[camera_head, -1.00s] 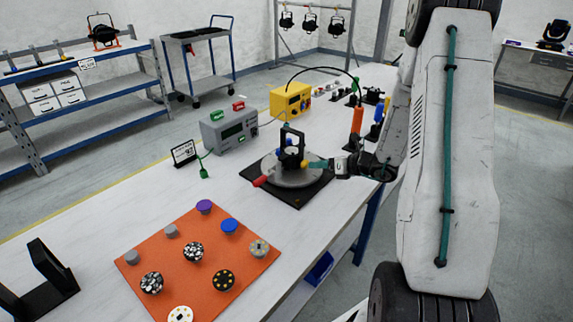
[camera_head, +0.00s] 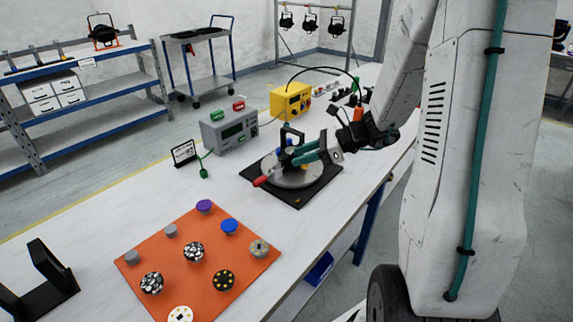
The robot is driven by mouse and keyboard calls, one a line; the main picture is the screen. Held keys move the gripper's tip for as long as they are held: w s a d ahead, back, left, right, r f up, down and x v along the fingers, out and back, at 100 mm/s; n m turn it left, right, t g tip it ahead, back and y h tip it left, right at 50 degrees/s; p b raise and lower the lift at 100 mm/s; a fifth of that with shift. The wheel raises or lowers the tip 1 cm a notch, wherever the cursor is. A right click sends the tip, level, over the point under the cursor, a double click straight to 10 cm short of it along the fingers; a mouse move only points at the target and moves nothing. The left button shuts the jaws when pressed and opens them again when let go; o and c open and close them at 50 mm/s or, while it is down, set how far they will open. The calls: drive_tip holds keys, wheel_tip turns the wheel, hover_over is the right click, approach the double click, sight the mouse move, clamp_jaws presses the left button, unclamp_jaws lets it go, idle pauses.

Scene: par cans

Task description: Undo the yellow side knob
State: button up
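A black upright bracket (camera_head: 287,132) stands on a round grey turntable (camera_head: 275,177) on a black square base (camera_head: 300,196). A red handle (camera_head: 260,181) sticks out at the turntable's left front. My gripper (camera_head: 299,153) reaches in from the right, its teal fingers at the bracket's right side, just above the turntable. The yellow side knob is not clearly visible; the fingers cover the spot where it showed earlier. I cannot tell whether the fingers are closed on it. A small blue part (camera_head: 288,149) shows beside the fingertips.
A grey instrument box (camera_head: 229,130) and a yellow box (camera_head: 291,102) stand behind, with a black cable arching over. A small sign (camera_head: 184,153) stands left. An orange mat (camera_head: 150,240) with several knobs lies in front. The white table between is clear.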

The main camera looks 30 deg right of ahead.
drive_tip(key=s+a+r+n+g+h, duration=0.1)
drive_tip(key=s+a+r+n+g, duration=0.5)
drive_tip(key=s+a+n, duration=0.4)
drive_tip(key=shift+s+a+r+n+h, duration=0.4)
drive_tip(key=shift+a+r+n, duration=0.35)
drive_tip(key=shift+n, duration=0.25)
idle(0.5)
